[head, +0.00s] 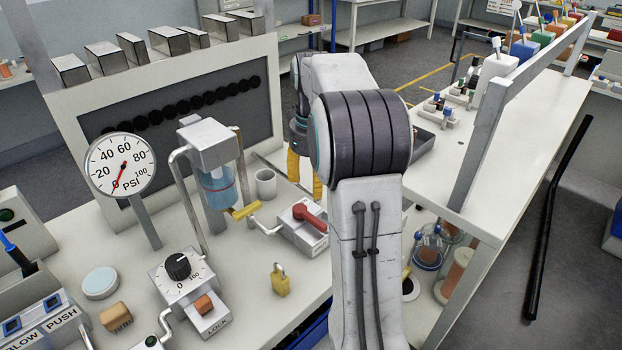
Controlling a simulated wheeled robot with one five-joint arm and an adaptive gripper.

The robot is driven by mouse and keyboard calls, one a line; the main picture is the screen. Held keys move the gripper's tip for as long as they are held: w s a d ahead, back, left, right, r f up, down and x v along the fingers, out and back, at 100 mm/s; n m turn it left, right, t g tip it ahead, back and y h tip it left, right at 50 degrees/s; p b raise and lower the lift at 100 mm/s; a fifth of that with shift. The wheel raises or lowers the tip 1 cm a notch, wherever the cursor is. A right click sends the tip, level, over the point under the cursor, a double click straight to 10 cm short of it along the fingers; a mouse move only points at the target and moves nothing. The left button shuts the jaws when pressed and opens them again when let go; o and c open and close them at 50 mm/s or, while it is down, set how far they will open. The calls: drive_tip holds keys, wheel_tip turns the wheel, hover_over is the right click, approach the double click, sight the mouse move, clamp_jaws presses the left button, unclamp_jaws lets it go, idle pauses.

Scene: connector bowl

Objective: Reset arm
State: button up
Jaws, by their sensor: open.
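My arm rises through the middle of the head view, with its grey ribbed elbow near the top and its forearm reaching away over the bench. My gripper (305,172) hangs beyond the elbow, pointing down, with yellow fingers that are partly hidden by the arm. The fingers are apart and I see nothing between them. The gripper is above the back right part of the white bench (245,290), to the right of a small white cup (266,184) and behind a box with a red lever (303,222).
A pressure gauge (120,165), a dial box (181,278), a yellow padlock (280,280) and a piped stand with a blue-liquid vessel (217,187) stand left of my arm. A second white table (500,160) with a raised rail (480,145) is close on the right.

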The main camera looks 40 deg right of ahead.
drive_tip(key=shift+n, duration=0.3)
drive_tip(key=f+n, duration=0.2)
drive_tip(key=n, duration=0.5)
drive_tip(key=s+f+n, duration=0.1)
drive_tip(key=f+n, duration=0.1)
drive_tip(key=n, duration=0.5)
drive_tip(key=f+n, duration=0.1)
drive_tip(key=n, duration=0.5)
drive_tip(key=shift+s+a+f+n, duration=0.2)
drive_tip(key=shift+a+f+n, duration=0.15)
drive_tip(key=shift+f+n, duration=0.05)
drive_tip(key=s+a+r+n+t, duration=0.3)
drive_tip(key=s+a+n, duration=1)
drive_tip(key=s+a, duration=0.4)
drive_tip(key=shift+s+a+r, duration=0.35)
drive_tip(key=shift+s+a, duration=0.05)
drive_tip(key=shift+a, duration=0.2)
